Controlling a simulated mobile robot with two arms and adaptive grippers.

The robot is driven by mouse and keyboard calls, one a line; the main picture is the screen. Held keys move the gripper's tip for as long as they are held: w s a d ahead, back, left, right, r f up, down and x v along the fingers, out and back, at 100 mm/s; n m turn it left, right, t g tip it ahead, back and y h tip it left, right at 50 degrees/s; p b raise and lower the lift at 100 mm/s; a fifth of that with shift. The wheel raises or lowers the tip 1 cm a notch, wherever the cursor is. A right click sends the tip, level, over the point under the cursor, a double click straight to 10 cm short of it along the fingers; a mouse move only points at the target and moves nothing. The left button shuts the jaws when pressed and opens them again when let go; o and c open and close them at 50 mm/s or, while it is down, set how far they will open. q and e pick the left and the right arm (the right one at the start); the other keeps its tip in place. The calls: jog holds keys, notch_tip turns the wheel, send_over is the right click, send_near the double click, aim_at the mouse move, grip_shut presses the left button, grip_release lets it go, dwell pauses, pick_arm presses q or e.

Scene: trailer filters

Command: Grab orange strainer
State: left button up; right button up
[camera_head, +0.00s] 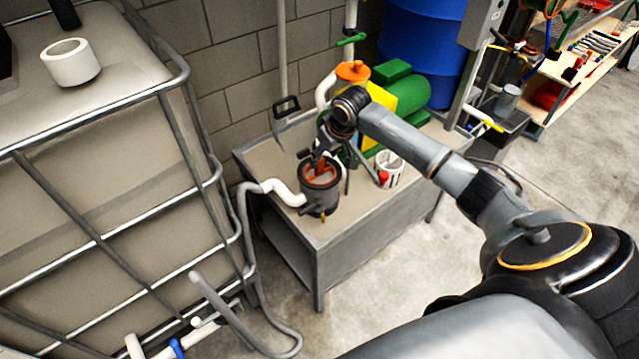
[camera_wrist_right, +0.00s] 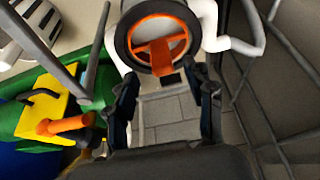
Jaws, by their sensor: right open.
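The orange strainer (camera_head: 318,182) sits inside a round dark filter housing (camera_head: 318,202) on the metal table. In the right wrist view, the strainer (camera_wrist_right: 160,30) shows as an orange ring with a flat orange handle (camera_wrist_right: 161,58) across the opening. My right gripper (camera_head: 322,155) is just above the housing, pointing down at it. In the wrist view my right gripper (camera_wrist_right: 167,76) has its fingers apart, with the handle ahead of the gap between the fingertips. Nothing is held. Contact with the strainer cannot be told. My left gripper is not in view.
White pipes (camera_head: 285,194) join the housing. A green and yellow pump (camera_head: 405,92) with an orange cap stands behind my right arm. A white bucket (camera_head: 388,172) is right of the housing. A caged tank (camera_head: 95,190) stands left. The table's front (camera_head: 350,235) is bare.

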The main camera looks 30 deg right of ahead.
aim_at(321, 161)
jog(key=x, duration=0.5)
jog(key=shift+a+f, duration=0.1)
jog(key=shift+s, duration=0.1)
grip_shut()
